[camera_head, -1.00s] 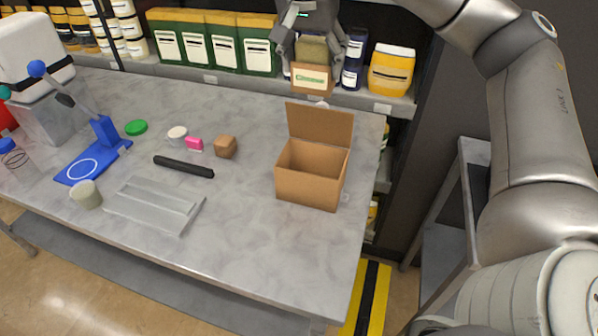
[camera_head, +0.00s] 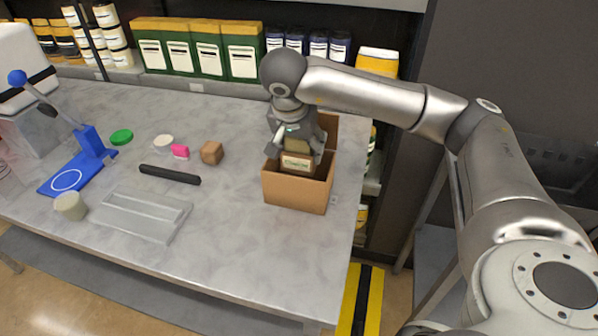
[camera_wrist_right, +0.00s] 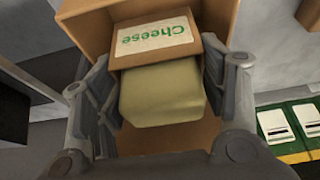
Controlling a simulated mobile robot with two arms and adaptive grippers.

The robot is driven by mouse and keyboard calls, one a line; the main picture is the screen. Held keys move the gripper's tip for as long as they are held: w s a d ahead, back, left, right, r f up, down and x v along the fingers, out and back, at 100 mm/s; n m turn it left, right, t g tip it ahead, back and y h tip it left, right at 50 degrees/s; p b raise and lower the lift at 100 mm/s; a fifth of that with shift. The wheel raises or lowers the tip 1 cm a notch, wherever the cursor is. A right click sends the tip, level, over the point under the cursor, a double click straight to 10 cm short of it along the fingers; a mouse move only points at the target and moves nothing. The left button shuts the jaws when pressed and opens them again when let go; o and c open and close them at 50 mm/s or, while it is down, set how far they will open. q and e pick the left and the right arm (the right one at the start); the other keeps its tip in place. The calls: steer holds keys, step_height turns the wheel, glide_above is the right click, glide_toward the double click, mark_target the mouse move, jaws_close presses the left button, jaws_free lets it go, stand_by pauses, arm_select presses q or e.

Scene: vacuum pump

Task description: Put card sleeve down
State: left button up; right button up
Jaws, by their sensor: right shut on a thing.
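The card sleeve (camera_head: 297,164) is brown with a pale label reading "Cheese" in green. It is wrapped around a pale green block, and both also show in the wrist view, the sleeve (camera_wrist_right: 155,40) above the block (camera_wrist_right: 165,95). My right gripper (camera_head: 296,150) points down and is shut on the sleeve, with fingers at its two sides. It holds it in the mouth of the open cardboard box (camera_head: 293,194), at the table's right end. Whether the sleeve touches the box floor is hidden. My left gripper is not in view.
A brown cube (camera_head: 212,153), a pink block (camera_head: 180,151), a black bar (camera_head: 170,174) and a clear tray (camera_head: 145,215) lie left. Green packages (camera_head: 208,55) stand on the back shelf.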

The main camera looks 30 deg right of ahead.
mark_target(299, 161)
step_height(299, 161, down, 4)
steer(key=shift+f, duration=0.1)
step_height(299, 161, down, 4)
steer(key=shift+f+p, duration=0.1)
steer(key=shift+p, duration=0.45)
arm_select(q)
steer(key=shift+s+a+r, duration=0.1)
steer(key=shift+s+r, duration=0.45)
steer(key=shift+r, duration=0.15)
arm_select(e)
steer(key=o, duration=0.6)
steer(key=shift+f, duration=0.1)
steer(key=o, duration=0.5)
steer(key=shift+c, duration=0.2)
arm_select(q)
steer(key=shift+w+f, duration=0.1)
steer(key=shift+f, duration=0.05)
